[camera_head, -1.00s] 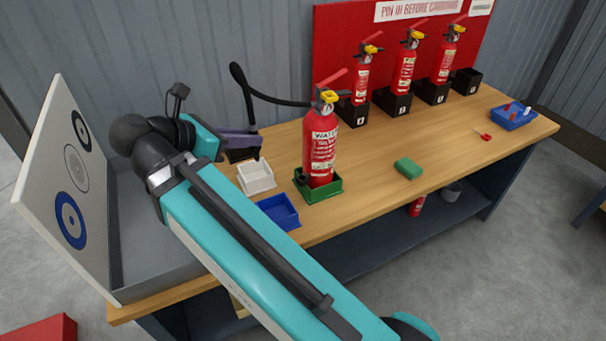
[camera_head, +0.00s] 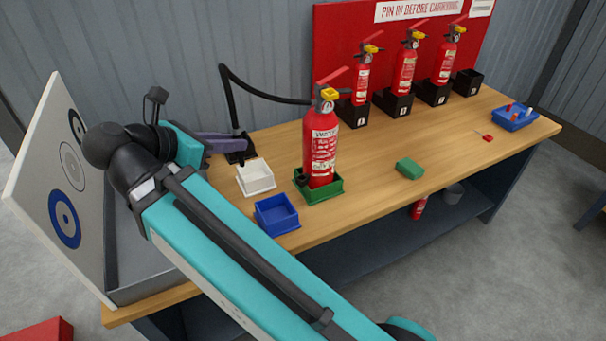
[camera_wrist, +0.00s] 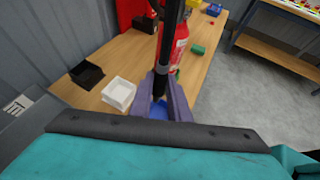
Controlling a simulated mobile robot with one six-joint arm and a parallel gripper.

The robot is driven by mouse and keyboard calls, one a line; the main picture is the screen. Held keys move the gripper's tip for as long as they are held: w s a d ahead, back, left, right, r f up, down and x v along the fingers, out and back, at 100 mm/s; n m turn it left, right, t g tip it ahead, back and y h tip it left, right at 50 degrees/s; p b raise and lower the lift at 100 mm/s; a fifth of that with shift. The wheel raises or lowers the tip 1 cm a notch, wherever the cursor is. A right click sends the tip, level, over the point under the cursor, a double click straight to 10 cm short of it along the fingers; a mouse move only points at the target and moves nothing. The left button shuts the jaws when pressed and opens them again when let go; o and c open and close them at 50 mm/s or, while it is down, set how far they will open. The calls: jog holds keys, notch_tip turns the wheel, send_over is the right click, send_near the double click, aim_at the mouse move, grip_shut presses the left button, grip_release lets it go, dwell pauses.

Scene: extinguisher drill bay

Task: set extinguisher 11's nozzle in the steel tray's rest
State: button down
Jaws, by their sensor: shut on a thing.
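The red extinguisher (camera_head: 320,150) stands upright in a green tray (camera_head: 325,193); its number is too small to read. Its black hose (camera_head: 262,95) arches from the valve leftward and drops to my gripper (camera_head: 232,144). In the wrist view, my gripper's purple fingers (camera_wrist: 160,92) are shut on the black nozzle (camera_wrist: 161,83), which points down, above the table and clear of the trays. The grey steel tray (camera_head: 155,283) is at the table's left end, left of my gripper, with a target board (camera_head: 62,185) standing at it. Its rest cannot be made out, partly behind my arm.
A white tray (camera_head: 256,187), a blue tray (camera_head: 277,226) and a black tray (camera_wrist: 87,73) are near my gripper. A green block (camera_head: 409,168) lies to the right. Several extinguishers (camera_head: 404,72) stand in black holders at the back. The middle right tabletop is mostly clear.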

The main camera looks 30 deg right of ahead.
jog(key=shift+s+a+n+t+y+b, duration=1.1)
jog(key=shift+s+a+n+t+b, duration=1)
jog(key=shift+a, duration=4.15)
notch_tip(320, 180, down, 7)
jog(key=b, duration=0.7)
jog(key=shift+w+g, duration=0.15)
jog(key=shift+g, duration=0.25)
jog(key=shift+b, duration=0.3)
